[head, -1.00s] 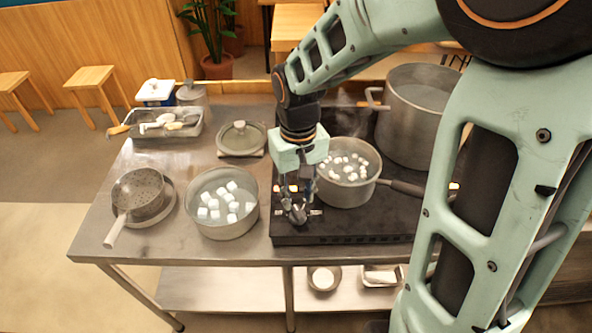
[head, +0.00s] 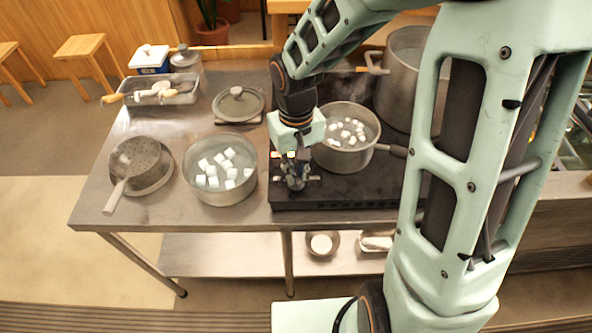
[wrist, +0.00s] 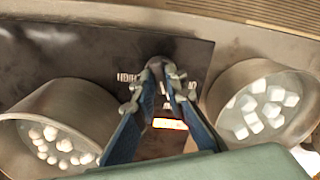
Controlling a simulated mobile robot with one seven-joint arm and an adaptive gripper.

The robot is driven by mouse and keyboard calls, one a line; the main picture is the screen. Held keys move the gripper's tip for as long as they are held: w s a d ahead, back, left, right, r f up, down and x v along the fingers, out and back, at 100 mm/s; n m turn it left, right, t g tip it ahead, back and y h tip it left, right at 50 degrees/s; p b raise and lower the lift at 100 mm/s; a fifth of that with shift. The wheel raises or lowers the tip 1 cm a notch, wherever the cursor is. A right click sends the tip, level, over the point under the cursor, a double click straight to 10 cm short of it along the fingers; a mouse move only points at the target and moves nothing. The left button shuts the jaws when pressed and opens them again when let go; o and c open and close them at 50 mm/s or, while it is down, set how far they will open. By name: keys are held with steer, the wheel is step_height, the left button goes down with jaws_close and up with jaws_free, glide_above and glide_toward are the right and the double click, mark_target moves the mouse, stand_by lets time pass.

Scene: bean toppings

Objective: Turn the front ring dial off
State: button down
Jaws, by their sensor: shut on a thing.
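The black stove (head: 345,203) stands on the right part of the steel table. My gripper (head: 295,182) points down at the stove's left front part. In the wrist view my gripper (wrist: 168,80) has its fingertips close together, shut on the small grey front ring dial (wrist: 156,63). The fingers hide most of the dial, so its setting cannot be read. White markings flank the fingertips, and a lit orange-white display (wrist: 170,123) shows between the fingers.
A pot of small white pieces (head: 345,160) is on the stove right of my gripper. A pot of white cubes (head: 216,195) stands on the table to the left. A large pot (head: 396,95) is behind. A strainer (head: 140,160) and a glass lid (head: 238,104) are further left.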

mark_target(296, 176)
steer(key=shift+r+n, duration=0.1)
steer(key=shift+n, duration=0.3)
steer(key=n+p, duration=0.2)
steer(key=n, duration=0.1)
steer(key=shift+n, duration=0.3)
steer(key=n+p, duration=0.1)
steer(key=n, duration=0.3)
steer(key=shift+p, duration=0.3)
steer(key=shift+n, duration=0.4)
steer(key=c, duration=2)
jaws_free()
steer(key=shift+o, duration=0.2)
step_height(296, 176, up, 12)
